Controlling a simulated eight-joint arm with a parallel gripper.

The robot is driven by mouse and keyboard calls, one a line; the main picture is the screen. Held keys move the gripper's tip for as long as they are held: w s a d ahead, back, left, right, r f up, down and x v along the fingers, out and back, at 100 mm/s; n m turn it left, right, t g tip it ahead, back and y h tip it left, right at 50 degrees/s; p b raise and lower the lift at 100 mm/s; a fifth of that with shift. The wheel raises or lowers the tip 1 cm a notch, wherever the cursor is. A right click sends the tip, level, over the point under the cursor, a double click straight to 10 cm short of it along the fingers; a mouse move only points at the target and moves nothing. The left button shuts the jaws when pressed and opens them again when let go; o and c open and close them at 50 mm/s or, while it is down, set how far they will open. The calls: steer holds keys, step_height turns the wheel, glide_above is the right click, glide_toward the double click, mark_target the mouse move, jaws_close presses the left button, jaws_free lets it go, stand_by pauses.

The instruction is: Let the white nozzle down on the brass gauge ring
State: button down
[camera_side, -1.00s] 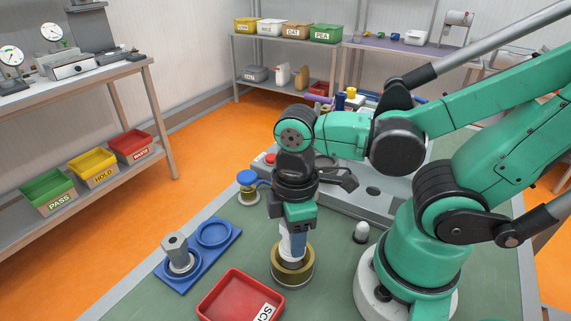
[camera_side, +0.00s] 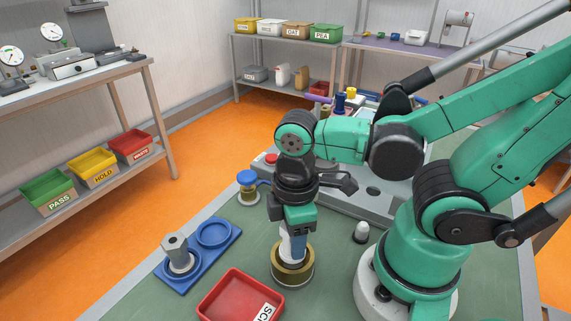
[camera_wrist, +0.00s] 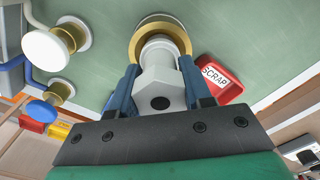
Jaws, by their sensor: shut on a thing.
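My gripper (camera_side: 293,246) points down and is shut on the white nozzle (camera_side: 286,244). In the wrist view the nozzle (camera_wrist: 160,83) sits between the two blue fingers (camera_wrist: 160,92), its hex part with a dark hole facing the camera. The brass gauge ring (camera_side: 292,262) stands on the green bench directly below the nozzle. It also shows in the wrist view (camera_wrist: 160,24), around the nozzle's far end. The nozzle's lower end is at or inside the ring's opening; I cannot tell whether it rests on the ring.
A red SCRAP tray (camera_side: 240,298) is close in front of the ring. A blue two-place holder (camera_side: 198,249) with a grey-white hex-topped part (camera_side: 177,251) lies to the left. A small white-topped part (camera_side: 361,231) stands to the right, and a blue-capped brass piece (camera_side: 247,186) behind left.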

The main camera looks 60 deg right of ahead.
steer(key=shift+f, duration=0.65)
stand_by(0.3)
steer(key=shift+c, duration=1.5)
jaws_free()
steer(key=shift+o, duration=0.2)
steer(key=shift+o, duration=1.3)
steer(key=shift+r, duration=3.5)
